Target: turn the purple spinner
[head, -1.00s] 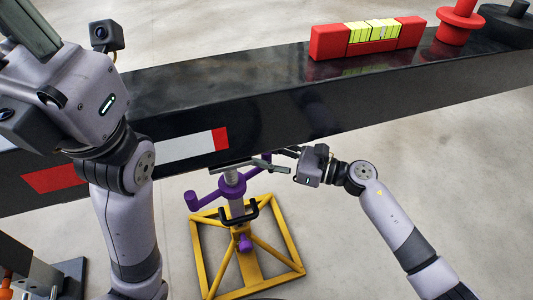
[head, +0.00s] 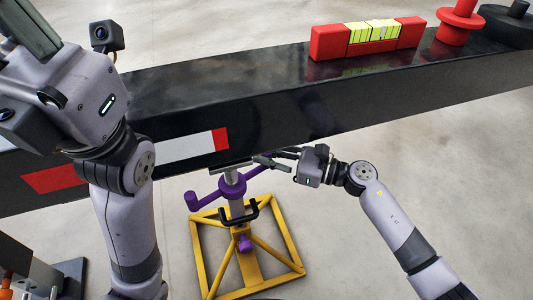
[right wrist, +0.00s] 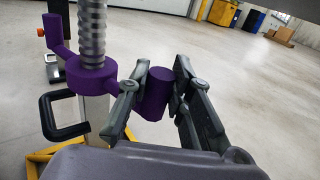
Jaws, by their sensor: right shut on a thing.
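The purple spinner (head: 232,188) sits on the threaded post of a yellow-framed jack stand under a black beam. One arm of it reaches left to an upright knob; the other reaches toward my right gripper (head: 272,161). In the right wrist view, the spinner's hub (right wrist: 92,82) surrounds the grey screw, and its near knob (right wrist: 154,94) stands between the fingers of my right gripper (right wrist: 158,95), which is shut on it. My left arm fills the left of the head view; only part of its left gripper (head: 30,25) shows at the top edge, with its fingertips out of frame.
The black beam (head: 270,95) crosses just above the spinner and right gripper. The yellow base (head: 245,285) stands on open concrete floor. A black handle (head: 240,215) juts from the post below the spinner.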

